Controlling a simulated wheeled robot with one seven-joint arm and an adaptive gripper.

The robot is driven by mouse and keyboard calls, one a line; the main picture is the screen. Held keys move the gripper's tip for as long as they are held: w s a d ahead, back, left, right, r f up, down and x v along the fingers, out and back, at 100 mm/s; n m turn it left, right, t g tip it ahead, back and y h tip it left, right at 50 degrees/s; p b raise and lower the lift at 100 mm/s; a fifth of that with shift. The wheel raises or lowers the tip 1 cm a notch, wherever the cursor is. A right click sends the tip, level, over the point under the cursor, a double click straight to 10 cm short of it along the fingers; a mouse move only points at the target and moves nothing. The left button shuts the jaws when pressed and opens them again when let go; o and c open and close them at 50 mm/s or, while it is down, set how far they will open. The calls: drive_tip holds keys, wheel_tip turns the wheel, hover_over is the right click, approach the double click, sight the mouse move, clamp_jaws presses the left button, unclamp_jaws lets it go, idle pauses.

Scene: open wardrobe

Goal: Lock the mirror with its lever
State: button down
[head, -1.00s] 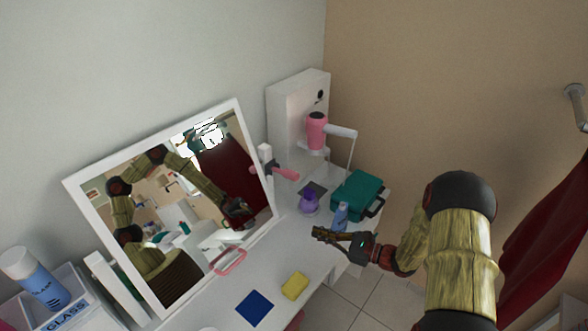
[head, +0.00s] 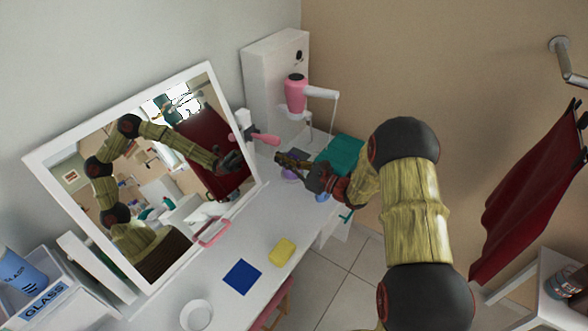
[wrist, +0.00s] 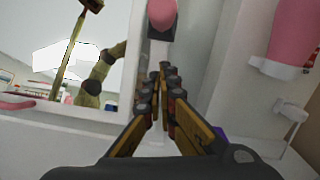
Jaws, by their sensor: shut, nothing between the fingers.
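The mirror (head: 150,215) in its white frame stands tilted on the white table at the left of the head view. Its lever (head: 264,139), with a pink handle, sticks out at the frame's right edge. In the wrist view the lever's pink end (wrist: 162,14) shows at the top, just beyond my fingertips. My gripper (head: 279,158) is shut and empty, just below and right of the lever in the head view. It also shows in the wrist view (wrist: 162,72), pointing towards the lever, with no clear contact. A pink-handled piece (head: 213,231) sits at the mirror's lower edge.
A pink hairdryer (head: 296,95) hangs at a white tower (head: 270,75) behind the lever. A teal case (head: 340,152) and a purple bottle (head: 292,172) are near my gripper. A yellow sponge (head: 282,252) and blue cloth (head: 242,277) lie at the table's front.

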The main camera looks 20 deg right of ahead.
sight(266, 139)
drive_tip(key=r, duration=0.3)
drive_tip(key=shift+s+a+r, duration=0.1)
drive_tip(key=shift+a+r, duration=0.1)
drive_tip(key=shift+a, duration=0.15)
drive_tip(key=shift+r, duration=0.15)
drive_tip(key=shift+r+p, duration=0.25)
drive_tip(key=shift+p, duration=0.35)
